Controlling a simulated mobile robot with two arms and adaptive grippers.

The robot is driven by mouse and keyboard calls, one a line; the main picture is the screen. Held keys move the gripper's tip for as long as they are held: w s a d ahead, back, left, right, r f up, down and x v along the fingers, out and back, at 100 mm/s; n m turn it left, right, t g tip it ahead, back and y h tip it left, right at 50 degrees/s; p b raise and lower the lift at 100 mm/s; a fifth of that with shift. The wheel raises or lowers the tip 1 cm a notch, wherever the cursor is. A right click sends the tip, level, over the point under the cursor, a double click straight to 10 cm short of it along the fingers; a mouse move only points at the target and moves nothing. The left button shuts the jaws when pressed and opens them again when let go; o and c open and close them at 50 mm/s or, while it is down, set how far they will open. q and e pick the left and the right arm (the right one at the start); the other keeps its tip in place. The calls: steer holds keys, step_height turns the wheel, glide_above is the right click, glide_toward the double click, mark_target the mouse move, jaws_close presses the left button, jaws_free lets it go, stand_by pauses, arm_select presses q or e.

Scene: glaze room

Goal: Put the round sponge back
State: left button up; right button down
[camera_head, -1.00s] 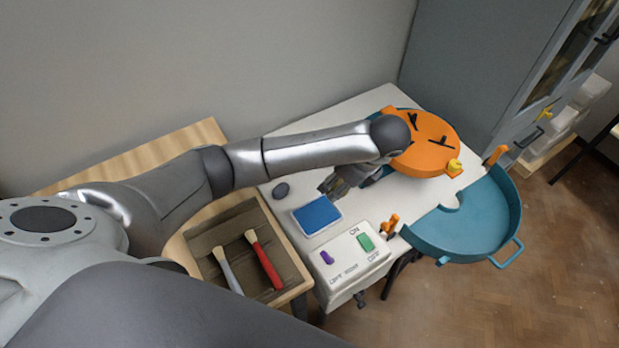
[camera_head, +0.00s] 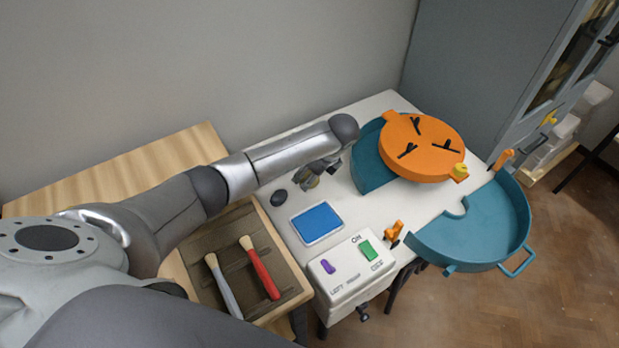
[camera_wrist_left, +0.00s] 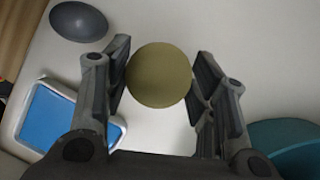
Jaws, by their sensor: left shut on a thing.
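The round sponge (camera_wrist_left: 160,75) is a yellow-olive disc between the fingers of my left gripper (camera_wrist_left: 160,82) in the left wrist view. The fingers are shut on its two sides. In the head view my left gripper (camera_head: 317,175) is above the white table, behind the blue pad, and the sponge is mostly hidden by the fingers. A dark grey oval piece (camera_head: 279,196) lies on the table to the left of the gripper; it also shows at the top left of the wrist view (camera_wrist_left: 78,20). My right gripper is not in view.
A blue pad in a white tray (camera_head: 317,223) lies in front of the gripper. A control box (camera_head: 350,265) stands at the table's front. A teal basin (camera_head: 480,225) and an orange wheel head (camera_head: 420,148) are at the right. A wooden tray (camera_head: 215,275) holds two brushes.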

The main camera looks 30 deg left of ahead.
arm_select(q)
steer(key=shift+f, duration=1.05)
steer(key=shift+s+f, duration=0.1)
steer(key=o, duration=0.9)
steer(key=v, duration=1.2)
